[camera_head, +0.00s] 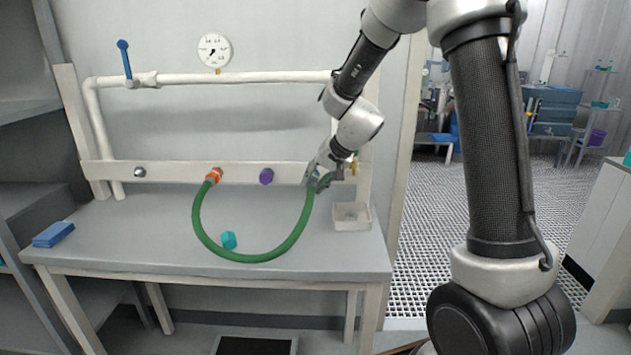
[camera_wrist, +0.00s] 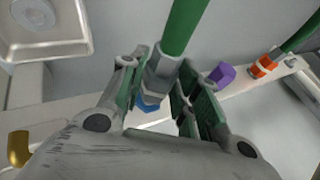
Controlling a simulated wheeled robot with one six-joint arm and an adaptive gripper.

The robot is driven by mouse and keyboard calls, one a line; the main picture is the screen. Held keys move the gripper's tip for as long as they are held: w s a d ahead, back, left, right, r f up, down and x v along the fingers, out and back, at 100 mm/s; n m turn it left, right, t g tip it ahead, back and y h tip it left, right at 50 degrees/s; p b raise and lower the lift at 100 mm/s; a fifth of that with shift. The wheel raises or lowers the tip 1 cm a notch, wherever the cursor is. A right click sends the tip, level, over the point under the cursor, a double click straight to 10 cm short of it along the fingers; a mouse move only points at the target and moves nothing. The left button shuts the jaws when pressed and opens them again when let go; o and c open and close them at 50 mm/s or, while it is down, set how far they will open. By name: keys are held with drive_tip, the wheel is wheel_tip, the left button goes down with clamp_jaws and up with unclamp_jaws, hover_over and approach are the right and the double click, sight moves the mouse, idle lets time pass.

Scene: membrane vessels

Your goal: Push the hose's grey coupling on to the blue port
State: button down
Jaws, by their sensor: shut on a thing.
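The green hose (camera_head: 247,257) hangs in a U in front of the rail, from an orange fitting (camera_head: 213,175) on the left to my gripper (camera_head: 318,178). In the wrist view the hose (camera_wrist: 186,22) runs into the grey coupling (camera_wrist: 161,70). My gripper (camera_wrist: 160,88) is shut on the coupling, with a finger on either side. The blue port (camera_wrist: 148,104) shows just beyond the coupling, roughly in line with it. I cannot tell whether they touch. In the head view my gripper hides the blue port and the coupling.
A purple port (camera_head: 266,176) is on the rail left of my gripper, and a brass fitting (camera_head: 353,167) is to its right.

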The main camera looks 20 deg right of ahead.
drive_tip(key=shift+w+d, duration=0.3)
drive_tip(key=shift+w, duration=0.65)
drive_tip(key=c, duration=1)
unclamp_jaws()
drive_tip(key=shift+o, duration=0.2)
drive_tip(key=shift+s, duration=0.1)
drive_tip(key=v, duration=1.2)
drive_tip(key=s+d+r+n+h, duration=0.1)
drive_tip(key=s+d, duration=0.2)
drive_tip(key=s, duration=0.7)
drive_tip(key=s+d+r+n+g+h, duration=0.1)
drive_tip(key=s+d+n, duration=0.1)
drive_tip(key=s, duration=0.8)
drive_tip(key=s+d+n+h, duration=0.1)
drive_tip(key=s+d, duration=0.3)
drive_tip(key=s, duration=0.6)
drive_tip(key=shift+s+r+n+g+h, duration=0.4)
drive_tip(key=shift+h, duration=0.1)
